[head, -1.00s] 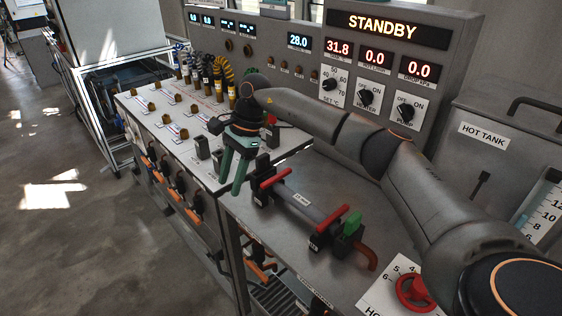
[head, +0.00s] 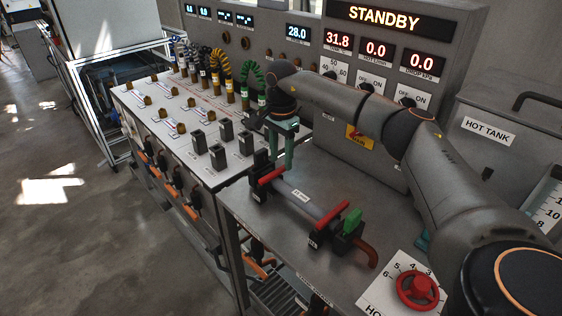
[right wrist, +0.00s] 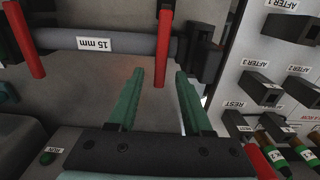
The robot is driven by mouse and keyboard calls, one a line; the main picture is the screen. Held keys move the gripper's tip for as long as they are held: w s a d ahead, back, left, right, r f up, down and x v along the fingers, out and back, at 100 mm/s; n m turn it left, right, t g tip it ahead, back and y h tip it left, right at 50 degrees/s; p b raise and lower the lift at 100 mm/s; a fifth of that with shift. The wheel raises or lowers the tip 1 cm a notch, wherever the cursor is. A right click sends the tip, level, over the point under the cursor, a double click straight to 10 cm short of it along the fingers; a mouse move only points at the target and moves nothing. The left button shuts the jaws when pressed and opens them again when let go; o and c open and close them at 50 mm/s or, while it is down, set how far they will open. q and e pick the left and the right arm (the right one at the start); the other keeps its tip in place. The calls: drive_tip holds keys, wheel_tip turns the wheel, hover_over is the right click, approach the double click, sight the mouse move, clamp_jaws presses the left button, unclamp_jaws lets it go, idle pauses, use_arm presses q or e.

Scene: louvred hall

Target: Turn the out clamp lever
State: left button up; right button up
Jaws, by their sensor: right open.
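Two red clamp levers stand on the holder of a grey pipe (head: 303,196) marked 15 mm. One red lever (head: 271,177) is at the pipe's far left end; the other red lever (head: 332,215) is at the near right end, beside a green handle (head: 352,219). I cannot read which is the out lever. My right gripper (head: 282,158) is open and empty, pointing down just behind the far lever. In the right wrist view, the far lever (right wrist: 164,45) stands ahead of the gap between my green fingers (right wrist: 160,76), apparently apart from them. My left gripper is not in view.
Black posts (head: 219,155) and coloured hoses stand on the white panel left of the gripper. A red valve wheel (head: 417,290) is at the front right. The grey bench (head: 258,225) is clear in front of the pipe. A display wall stands behind.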

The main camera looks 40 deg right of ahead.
drive_tip(key=shift+f, duration=1.1)
clamp_jaws()
idle(0.7)
